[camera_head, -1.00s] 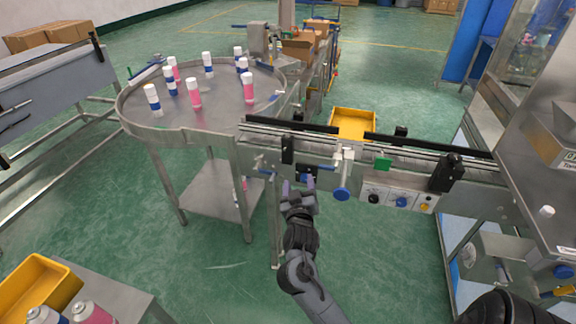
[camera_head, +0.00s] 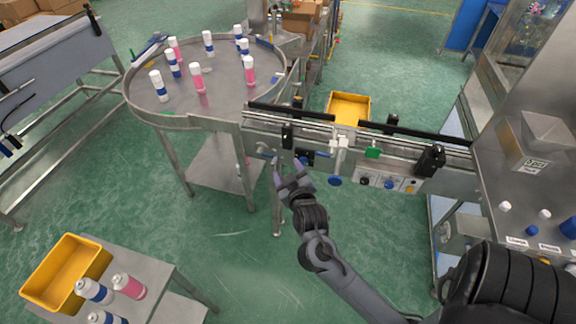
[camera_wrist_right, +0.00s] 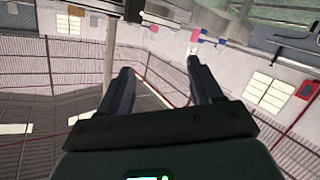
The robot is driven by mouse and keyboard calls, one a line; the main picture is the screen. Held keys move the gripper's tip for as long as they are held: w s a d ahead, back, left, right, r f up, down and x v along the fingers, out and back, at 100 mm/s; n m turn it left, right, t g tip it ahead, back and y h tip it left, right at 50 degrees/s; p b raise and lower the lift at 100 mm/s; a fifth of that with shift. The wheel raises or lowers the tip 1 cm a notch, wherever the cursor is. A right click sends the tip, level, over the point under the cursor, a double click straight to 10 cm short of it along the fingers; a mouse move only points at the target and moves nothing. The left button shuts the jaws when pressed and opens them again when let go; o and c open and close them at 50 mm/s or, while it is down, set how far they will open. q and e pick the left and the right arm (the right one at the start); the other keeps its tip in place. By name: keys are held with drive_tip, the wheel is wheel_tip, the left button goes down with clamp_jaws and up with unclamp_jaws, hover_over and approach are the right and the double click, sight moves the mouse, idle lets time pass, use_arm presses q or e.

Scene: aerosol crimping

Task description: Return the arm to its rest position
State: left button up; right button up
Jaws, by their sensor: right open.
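My right gripper (camera_head: 288,167) is in the middle of the head view, just in front of the conveyor's (camera_head: 368,144) near side. Its two fingers point up and stand apart, with nothing between them. In the right wrist view the gripper (camera_wrist_right: 159,72) also shows spread, empty fingers, with walls and windows beyond. My right arm (camera_head: 335,265) reaches in from the lower right. I cannot tell whether the gripper touches the conveyor frame. My left gripper is not in view.
A round steel table (camera_head: 215,98) holds several white-capped cans. A yellow bin (camera_head: 348,108) is behind the conveyor. A yellow tray (camera_head: 65,270) and several cans are on a low table at lower left. A steel machine (camera_head: 510,170) stands right. Green floor is clear between.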

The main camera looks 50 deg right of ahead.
drive_tip(key=shift+a+r, duration=0.1)
drive_tip(key=shift+a, duration=0.1)
idle(0.4)
drive_tip(key=s+a+f+n+g+y, duration=0.2)
drive_tip(key=s+a+f+g+y, duration=0.25)
drive_tip(key=s+a, duration=0.6)
drive_tip(key=s+a+f+n+g+y, duration=0.35)
drive_tip(key=s+a+f+y, duration=0.2)
drive_tip(key=s+a, duration=0.45)
wheel_tip(320, 180, up, 22)
drive_tip(key=w+a+p, duration=0.1)
drive_tip(key=p, duration=2.1)
drive_tip(key=shift+w+a+m+g+p, duration=0.2)
drive_tip(key=shift+m+g+p, duration=0.1)
drive_tip(key=shift+m, duration=0.15)
